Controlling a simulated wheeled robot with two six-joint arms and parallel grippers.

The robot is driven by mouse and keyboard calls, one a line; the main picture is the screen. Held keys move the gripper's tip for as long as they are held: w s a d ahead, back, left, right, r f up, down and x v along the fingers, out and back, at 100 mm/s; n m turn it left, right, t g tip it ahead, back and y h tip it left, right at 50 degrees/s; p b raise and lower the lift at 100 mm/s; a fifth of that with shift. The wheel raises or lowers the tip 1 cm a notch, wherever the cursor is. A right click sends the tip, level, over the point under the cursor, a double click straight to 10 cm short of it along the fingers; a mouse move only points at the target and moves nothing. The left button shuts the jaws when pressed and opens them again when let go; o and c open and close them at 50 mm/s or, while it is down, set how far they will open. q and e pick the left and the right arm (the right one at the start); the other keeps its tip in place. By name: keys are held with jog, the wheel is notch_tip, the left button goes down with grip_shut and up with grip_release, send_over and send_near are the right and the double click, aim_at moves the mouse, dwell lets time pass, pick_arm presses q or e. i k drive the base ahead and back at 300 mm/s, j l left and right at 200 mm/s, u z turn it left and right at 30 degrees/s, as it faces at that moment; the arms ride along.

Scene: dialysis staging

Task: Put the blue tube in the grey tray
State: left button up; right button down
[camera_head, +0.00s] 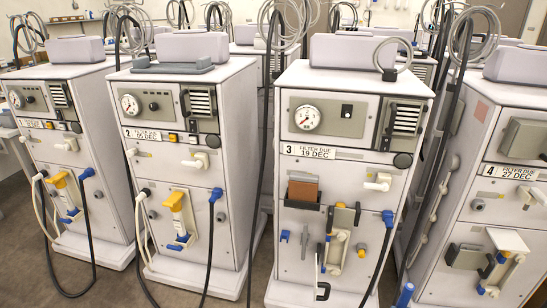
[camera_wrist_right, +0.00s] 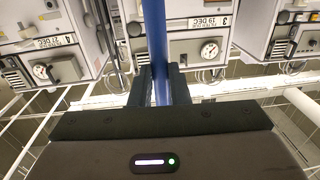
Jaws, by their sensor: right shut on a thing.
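A blue tube (camera_wrist_right: 155,45) stands lengthwise between the fingers of my right gripper (camera_wrist_right: 160,82), which is shut on it in the right wrist view. In the head view a short blue piece (camera_head: 404,294), which looks like the tube's end, shows at the bottom edge, right of centre; the gripper itself is out of that view. A flat, low grey piece that looks like the grey tray (camera_head: 172,67) lies on top of machine 2, in front of a pale box. It is well to the left of and above the blue piece. My left gripper is not seen.
Machine 3 (camera_head: 338,210) stands ahead, with a brown block (camera_head: 303,190) on its front, valves and hanging hoses. Machine 4 (camera_head: 505,150) is at the right, machine 2 (camera_head: 172,150) at the left. Coiled tubing (camera_head: 398,50) hangs above. Grey floor shows between the machines.

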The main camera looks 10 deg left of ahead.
aim_at(175, 67)
jog(key=i+j, duration=0.15)
jog(key=j, duration=0.25)
jog(key=i+j, duration=0.1)
jog(key=j, duration=0.3)
jog(key=i+j, duration=0.15)
jog(key=j, duration=0.25)
jog(key=i+j+z, duration=0.1)
jog(key=j, duration=0.3)
jog(key=i+j, duration=0.15)
jog(key=j, duration=0.3)
jog(key=i+j, duration=0.1)
jog(key=j, duration=0.3)
